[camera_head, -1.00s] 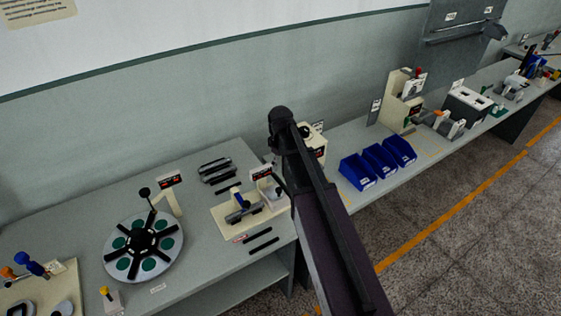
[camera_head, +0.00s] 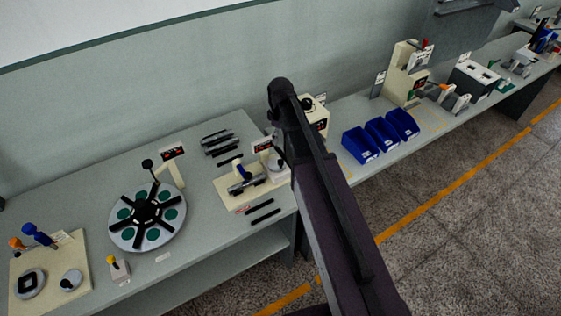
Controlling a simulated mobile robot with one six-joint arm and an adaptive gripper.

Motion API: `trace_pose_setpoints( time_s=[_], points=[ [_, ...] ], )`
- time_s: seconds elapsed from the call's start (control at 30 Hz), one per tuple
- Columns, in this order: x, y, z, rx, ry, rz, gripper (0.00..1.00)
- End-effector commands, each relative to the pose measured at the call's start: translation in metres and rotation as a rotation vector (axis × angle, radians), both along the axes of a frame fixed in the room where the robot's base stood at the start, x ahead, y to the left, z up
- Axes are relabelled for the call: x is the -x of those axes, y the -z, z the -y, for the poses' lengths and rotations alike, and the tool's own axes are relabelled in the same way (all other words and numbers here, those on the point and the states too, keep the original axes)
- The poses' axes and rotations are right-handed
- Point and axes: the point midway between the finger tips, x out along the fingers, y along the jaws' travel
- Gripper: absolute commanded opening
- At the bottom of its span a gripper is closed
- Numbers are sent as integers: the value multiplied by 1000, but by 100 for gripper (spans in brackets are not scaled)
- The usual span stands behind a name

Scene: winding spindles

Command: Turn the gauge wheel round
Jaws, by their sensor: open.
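The likely gauge wheel is a round grey disc (camera_head: 147,240) lying flat on the bench at left, with several green round pads and black spokes around a dark hub (camera_head: 147,211). A dark round-headed probe stands over its back edge, beside a cream post (camera_head: 177,173) with a small red-lit display (camera_head: 171,152). My dark arm rises through the middle of the view, to the right of the wheel. My gripper is not seen. The arm is well apart from the wheel in the picture, and nothing touches the wheel's rim.
A cream board (camera_head: 48,268) with orange and blue knobs is left of the wheel. A small yellow-topped block (camera_head: 119,271) sits in front. A cream fixture (camera_head: 230,194), black bars (camera_head: 265,210) and dark strips (camera_head: 219,143) lie right. Blue bins (camera_head: 360,147) stand beyond my arm.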

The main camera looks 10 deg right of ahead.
Motion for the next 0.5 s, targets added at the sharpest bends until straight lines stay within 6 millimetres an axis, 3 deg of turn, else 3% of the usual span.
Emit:
trace_pose_setpoints(
  time_s=[0.5],
  points=[
    [0,32,0,0,0,0,70]
  ],
)
